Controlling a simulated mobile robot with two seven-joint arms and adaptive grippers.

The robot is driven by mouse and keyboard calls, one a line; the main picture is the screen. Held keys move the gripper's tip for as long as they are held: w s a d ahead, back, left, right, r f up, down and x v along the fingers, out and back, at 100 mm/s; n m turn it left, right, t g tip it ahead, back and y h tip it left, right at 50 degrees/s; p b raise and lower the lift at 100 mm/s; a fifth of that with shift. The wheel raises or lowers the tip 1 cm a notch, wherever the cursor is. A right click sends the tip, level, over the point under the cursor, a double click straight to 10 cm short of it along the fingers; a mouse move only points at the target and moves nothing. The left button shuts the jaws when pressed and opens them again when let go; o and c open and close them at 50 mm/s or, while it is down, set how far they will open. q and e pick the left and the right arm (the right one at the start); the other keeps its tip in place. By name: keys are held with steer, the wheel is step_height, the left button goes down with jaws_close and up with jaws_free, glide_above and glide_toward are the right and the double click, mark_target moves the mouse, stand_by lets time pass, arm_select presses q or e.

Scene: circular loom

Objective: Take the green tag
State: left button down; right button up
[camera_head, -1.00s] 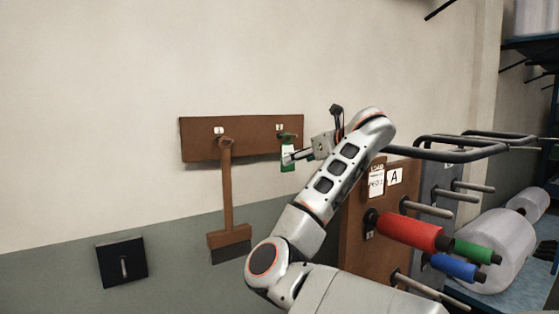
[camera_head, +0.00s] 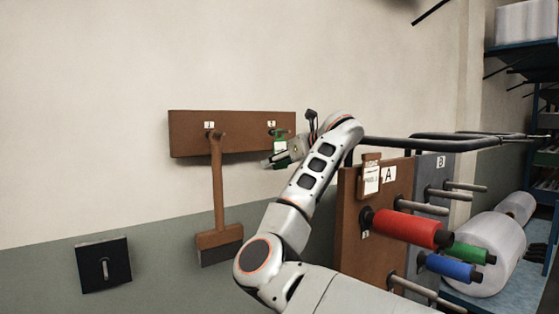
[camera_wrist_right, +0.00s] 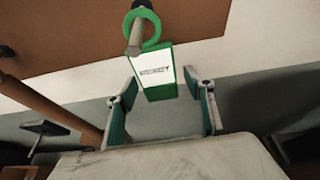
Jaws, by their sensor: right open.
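The green tag (camera_wrist_right: 153,72) hangs by its green ring from a peg on the brown wall board, as the right wrist view shows. It has a white face with dark lettering. In the head view the tag (camera_head: 280,146) is partly hidden by my right gripper (camera_head: 275,161). In the wrist view my right gripper (camera_wrist_right: 161,108) is open, with a finger on each side below the tag. The tag's lower end reaches toward the gap between the fingers. I cannot tell whether they touch it. My left gripper is not in view.
A brown brush (camera_head: 217,195) hangs on the same board (camera_head: 190,133), left of the tag. A black wall plate (camera_head: 104,265) is lower left. Red (camera_head: 408,228), green (camera_head: 468,253) and blue (camera_head: 450,268) spools stick out at right, near my arm. Dark rails (camera_head: 430,144) run behind it.

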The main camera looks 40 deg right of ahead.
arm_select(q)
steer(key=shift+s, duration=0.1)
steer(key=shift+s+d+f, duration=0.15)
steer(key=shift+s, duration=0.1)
arm_select(e)
steer(key=c, duration=1.3)
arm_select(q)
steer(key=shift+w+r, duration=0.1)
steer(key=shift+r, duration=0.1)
arm_select(e)
steer(key=shift+s+r, duration=0.15)
steer(key=shift+s, duration=0.05)
steer(key=shift+c, duration=0.2)
arm_select(q)
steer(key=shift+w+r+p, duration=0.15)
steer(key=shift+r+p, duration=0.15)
steer(key=shift+p, duration=0.05)
arm_select(e)
steer(key=shift+s+r, duration=0.1)
steer(key=shift+s, duration=0.15)
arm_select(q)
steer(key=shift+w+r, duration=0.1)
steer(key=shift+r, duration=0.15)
arm_select(e)
steer(key=shift+s+r, duration=0.1)
steer(key=shift+s, duration=0.1)
